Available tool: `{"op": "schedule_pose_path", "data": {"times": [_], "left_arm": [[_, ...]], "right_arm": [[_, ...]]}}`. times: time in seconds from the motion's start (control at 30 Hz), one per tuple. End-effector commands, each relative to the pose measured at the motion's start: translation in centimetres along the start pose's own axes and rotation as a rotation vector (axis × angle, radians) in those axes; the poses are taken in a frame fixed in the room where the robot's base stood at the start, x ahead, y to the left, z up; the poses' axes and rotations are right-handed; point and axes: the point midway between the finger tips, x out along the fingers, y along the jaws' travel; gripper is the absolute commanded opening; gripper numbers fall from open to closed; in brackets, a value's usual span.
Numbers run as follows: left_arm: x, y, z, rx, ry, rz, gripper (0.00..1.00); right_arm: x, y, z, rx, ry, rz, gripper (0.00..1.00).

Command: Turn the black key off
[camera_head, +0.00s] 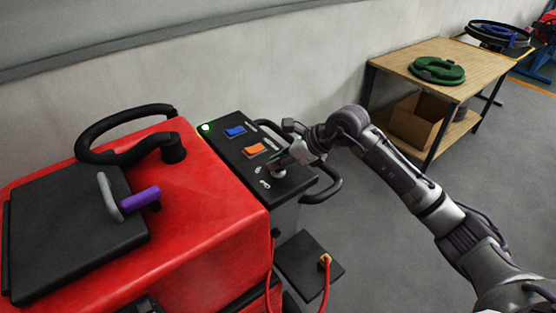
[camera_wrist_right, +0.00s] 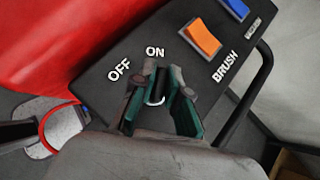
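The control panel (camera_head: 235,143) is a black box at the right end of the red scrubber machine. My right gripper (camera_head: 285,167) is over its near end, where the key switch is; in the head view the gripper hides the key. In the right wrist view, the green-padded fingers of my right gripper (camera_wrist_right: 165,100) stand on both sides of the black key (camera_wrist_right: 159,84), which has a silver ring at it. Some gap shows between the pads. White OFF and ON labels lie just beyond the fingers; the key's exact angle is partly hidden. My left gripper is not in view.
An orange BRUSH switch (camera_wrist_right: 201,37) and a blue switch (camera_wrist_right: 236,8) sit farther along the panel. A green light (camera_head: 205,127) glows at its far end. A black handle (camera_head: 325,187) curves beside it. A wooden table (camera_head: 400,60) stands at the back right.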

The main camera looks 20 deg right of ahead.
Motion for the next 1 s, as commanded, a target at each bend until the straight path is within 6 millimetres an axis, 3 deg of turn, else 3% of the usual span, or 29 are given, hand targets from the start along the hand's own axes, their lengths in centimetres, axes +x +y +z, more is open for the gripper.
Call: {"op": "schedule_pose_path", "data": {"times": [0.47,1.0], "left_arm": [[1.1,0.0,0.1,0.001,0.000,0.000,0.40],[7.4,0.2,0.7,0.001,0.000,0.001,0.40]], "right_arm": [[0.1,-0.1,-0.1,-0.037,-0.002,0.033,0.00],[0.3,-0.2,-0.2,-0.339,-0.003,0.336,0.00]]}}
